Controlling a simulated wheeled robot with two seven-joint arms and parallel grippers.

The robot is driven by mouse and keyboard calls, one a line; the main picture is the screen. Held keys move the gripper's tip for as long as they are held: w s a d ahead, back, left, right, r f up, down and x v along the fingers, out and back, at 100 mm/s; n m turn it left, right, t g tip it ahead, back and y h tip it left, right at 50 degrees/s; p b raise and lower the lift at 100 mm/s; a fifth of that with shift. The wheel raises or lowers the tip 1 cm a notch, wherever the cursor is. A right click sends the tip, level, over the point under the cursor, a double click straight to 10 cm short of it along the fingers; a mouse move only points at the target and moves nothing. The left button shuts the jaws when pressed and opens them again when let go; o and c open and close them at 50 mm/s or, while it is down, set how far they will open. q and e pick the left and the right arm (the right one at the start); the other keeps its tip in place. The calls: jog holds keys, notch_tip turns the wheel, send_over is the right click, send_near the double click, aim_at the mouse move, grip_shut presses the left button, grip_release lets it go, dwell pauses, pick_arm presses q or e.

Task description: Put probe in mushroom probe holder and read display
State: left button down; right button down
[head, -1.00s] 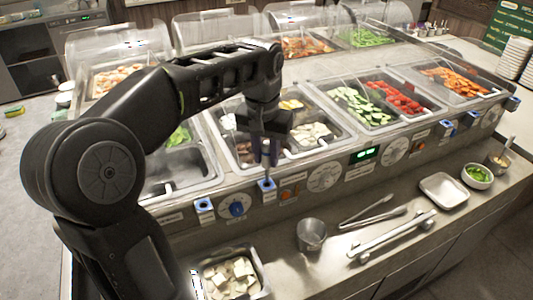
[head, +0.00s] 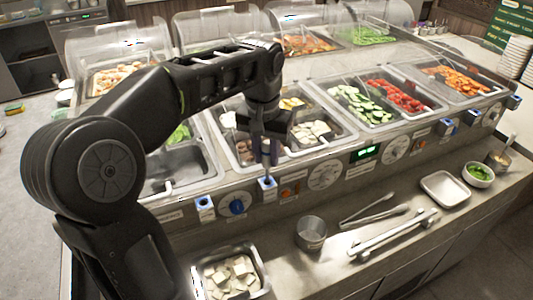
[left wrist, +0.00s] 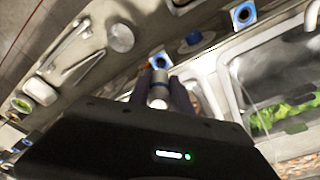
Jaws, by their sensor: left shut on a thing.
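My left gripper (head: 269,148) is shut on the probe, pointing down over the front of the counter. The probe shows in the left wrist view (left wrist: 158,90) as a grey and white cylinder between the fingers. In the head view its thin lower end is just above or at a blue holder (head: 267,184); I cannot tell whether the tip is inside. The same holder, with a dark round hole, seems to show just beyond the probe in the left wrist view (left wrist: 160,61). Its label is unreadable. A lit green display (head: 364,153) is on the front panel. My right gripper is not in view.
Another blue holder (head: 204,202) and a blue knob (head: 237,206) are left of the probe. Food wells lie behind the panel. A metal cup (head: 311,233), tongs (head: 375,216) and a pan of white cubes (head: 232,277) stand on the front ledge.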

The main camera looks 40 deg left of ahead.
aim_at(267, 168)
pick_arm(q)
jog(key=shift+f, duration=0.25)
jog(key=shift+f+b, duration=0.35)
jog(key=shift+b, duration=0.05)
jog(key=shift+f+b, duration=1.45)
jog(key=shift+f, duration=0.45)
dwell(2.9)
jog(key=shift+r, duration=0.2)
jog(key=shift+r+p, duration=3.2)
jog(key=shift+r, duration=0.4)
jog(key=shift+f, duration=0.1)
